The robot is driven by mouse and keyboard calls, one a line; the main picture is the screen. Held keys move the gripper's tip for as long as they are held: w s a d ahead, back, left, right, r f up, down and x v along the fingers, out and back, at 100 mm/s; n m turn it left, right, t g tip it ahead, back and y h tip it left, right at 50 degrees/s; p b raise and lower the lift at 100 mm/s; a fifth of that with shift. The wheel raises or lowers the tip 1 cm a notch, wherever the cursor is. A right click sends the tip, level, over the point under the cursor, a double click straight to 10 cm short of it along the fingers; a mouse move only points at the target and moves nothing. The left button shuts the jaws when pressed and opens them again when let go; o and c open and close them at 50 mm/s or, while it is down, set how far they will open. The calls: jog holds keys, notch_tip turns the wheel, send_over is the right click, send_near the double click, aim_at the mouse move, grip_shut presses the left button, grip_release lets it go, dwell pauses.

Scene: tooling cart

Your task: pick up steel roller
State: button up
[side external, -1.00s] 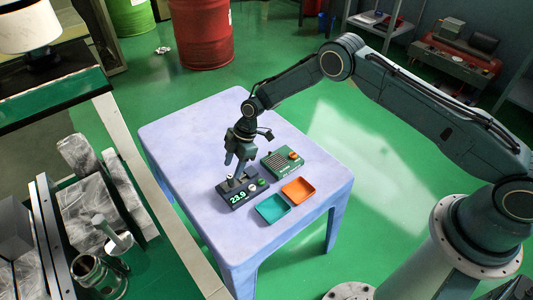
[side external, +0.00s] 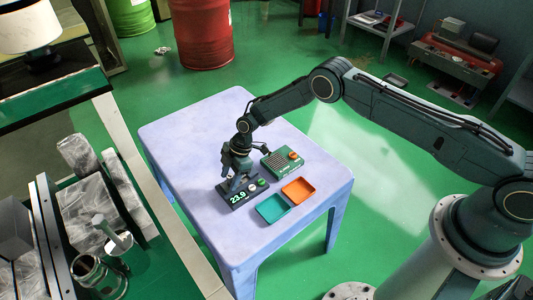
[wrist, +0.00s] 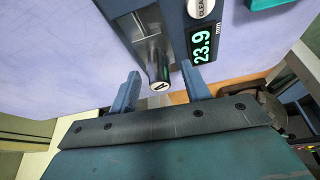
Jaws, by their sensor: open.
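The steel roller (wrist: 157,66) shows in the wrist view as a shiny cylinder with an "A" on its pale end face. It sits at a dark measuring gauge (wrist: 175,14) whose green display reads 23.9 mm. My gripper (wrist: 161,74) is open, with one blue finger on each side of the roller's near end and a gap visible on both sides. In the side view my gripper (side external: 236,180) is low over the gauge (side external: 243,197) and hides the roller.
A teal tray (side external: 272,208) and an orange tray (side external: 298,190) lie right of the gauge. A workbench with wrapped parts (side external: 85,185) stands at the left.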

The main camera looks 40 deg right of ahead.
aim_at(230, 176)
grip_shut()
jog(key=shift+r, duration=0.2)
notch_tip(230, 176, up, 20)
jog(key=shift+f, duration=0.15)
dwell(0.8)
dwell(0.4)
